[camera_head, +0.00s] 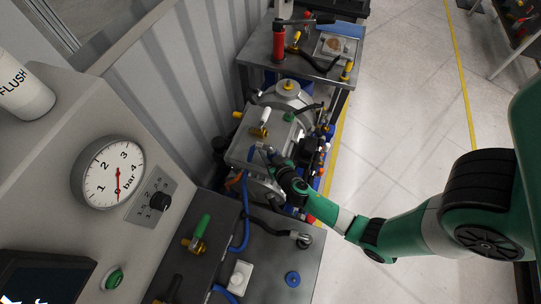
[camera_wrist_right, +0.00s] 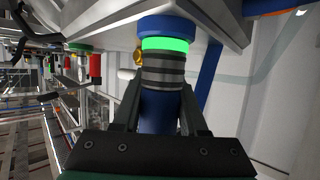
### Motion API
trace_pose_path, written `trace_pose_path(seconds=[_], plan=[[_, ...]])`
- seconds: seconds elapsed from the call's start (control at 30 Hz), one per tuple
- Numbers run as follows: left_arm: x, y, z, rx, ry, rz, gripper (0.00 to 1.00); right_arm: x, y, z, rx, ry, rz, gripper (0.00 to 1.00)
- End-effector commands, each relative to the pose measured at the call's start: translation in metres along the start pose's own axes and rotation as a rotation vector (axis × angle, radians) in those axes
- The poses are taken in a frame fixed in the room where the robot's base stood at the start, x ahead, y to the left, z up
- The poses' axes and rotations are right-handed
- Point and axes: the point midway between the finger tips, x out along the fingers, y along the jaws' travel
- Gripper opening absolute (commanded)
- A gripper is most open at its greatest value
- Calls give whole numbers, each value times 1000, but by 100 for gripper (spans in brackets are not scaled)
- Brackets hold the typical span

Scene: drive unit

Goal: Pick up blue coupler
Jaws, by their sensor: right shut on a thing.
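The blue coupler (camera_wrist_right: 160,108) is between the fingers of my right gripper (camera_wrist_right: 158,105) in the right wrist view. It has a blue body, a dark ridged sleeve and a bright green band. Its far end meets a blue collar (camera_wrist_right: 168,25) on a grey metal surface, and it looks in line with it. My right gripper is shut on the coupler. In the head view my right gripper (camera_head: 268,154) reaches over the drive unit (camera_head: 240,150) from the right, and the coupler is mostly hidden there. My left gripper is not in view.
A panel with a pressure gauge (camera_head: 108,186) stands at the left. The front bench holds a green-handled valve (camera_head: 197,232), a blue ring (camera_head: 292,279) and a blue hose (camera_head: 244,225). A metal table (camera_head: 258,48) with tools stands behind. The floor at right is mostly clear.

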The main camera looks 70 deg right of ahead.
Motion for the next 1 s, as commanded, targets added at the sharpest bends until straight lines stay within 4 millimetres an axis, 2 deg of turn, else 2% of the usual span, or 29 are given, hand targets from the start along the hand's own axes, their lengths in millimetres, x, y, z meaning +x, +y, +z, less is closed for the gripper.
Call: trace_pose_path(seconds=[0.27,0.43,0.57,0.7,0.77,0.87,1.0], plan=[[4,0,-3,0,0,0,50,-4,0,-10,1,3,0,0],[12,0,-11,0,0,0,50,-14,0,-36,3,5,-1,0],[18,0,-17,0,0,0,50,-46,1,-49,0,3,-4,0],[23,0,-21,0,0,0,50,-87,4,-70,-1,3,-6,0],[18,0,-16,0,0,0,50,-103,5,-63,-5,-1,-7,0],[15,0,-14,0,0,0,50,-129,6,-64,-5,0,-8,0],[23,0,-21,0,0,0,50,-159,9,-69,-6,0,-8,0]])
